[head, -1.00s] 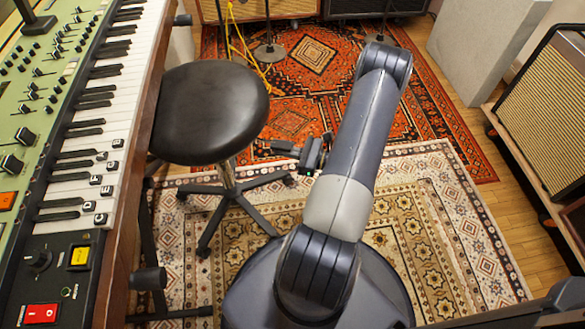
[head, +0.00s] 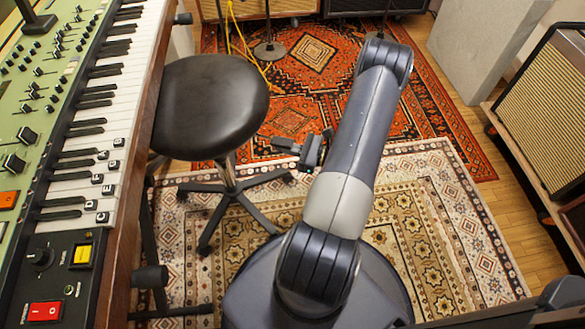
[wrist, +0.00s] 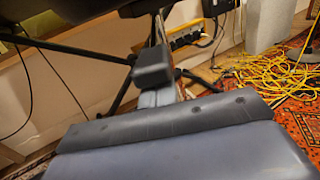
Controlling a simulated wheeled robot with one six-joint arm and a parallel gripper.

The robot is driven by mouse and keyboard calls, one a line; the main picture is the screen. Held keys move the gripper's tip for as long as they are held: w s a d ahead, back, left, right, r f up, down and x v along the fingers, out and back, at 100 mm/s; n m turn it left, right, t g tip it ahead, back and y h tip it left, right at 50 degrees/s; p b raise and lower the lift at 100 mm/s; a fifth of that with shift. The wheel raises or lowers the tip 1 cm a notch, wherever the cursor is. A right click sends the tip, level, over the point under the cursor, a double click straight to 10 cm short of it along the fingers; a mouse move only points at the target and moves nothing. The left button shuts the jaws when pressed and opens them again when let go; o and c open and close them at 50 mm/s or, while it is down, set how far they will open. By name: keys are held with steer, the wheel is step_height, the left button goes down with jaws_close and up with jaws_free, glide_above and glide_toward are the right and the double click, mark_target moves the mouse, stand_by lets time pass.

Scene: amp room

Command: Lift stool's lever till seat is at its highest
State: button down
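The stool has a round black seat (head: 210,105) on a thin column, above a dark star-shaped base (head: 238,192). It stands beside the keyboard in the head view. My gripper (head: 300,148) is just right of the seat, at the end of my arm, near the seat's edge in the picture. In the wrist view a dark block (wrist: 152,68) stands beyond the blue-grey body of my gripper, below the dark underside of the seat (wrist: 150,8). I cannot tell whether this block is the lever's end or my fingers. The lever is not clearly seen in the head view. Finger opening is unclear.
A keyboard synthesizer (head: 92,120) fills the left side, close to the stool. Patterned rugs cover the floor. Speaker cabinets (head: 545,110) and a grey block (head: 480,45) stand at right. Yellow cables (head: 240,45) lie at the back. The rug right of my arm is clear.

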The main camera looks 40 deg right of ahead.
steer(key=s+d+f+b, duration=0.4)
steer(key=s+d, duration=0.1)
steer(key=s, duration=0.3)
steer(key=shift+s+d, duration=0.15)
steer(key=shift+d, duration=0.15)
stand_by(0.9)
steer(key=x, duration=1)
steer(key=shift+p, duration=0.4)
steer(key=shift+a, duration=0.15)
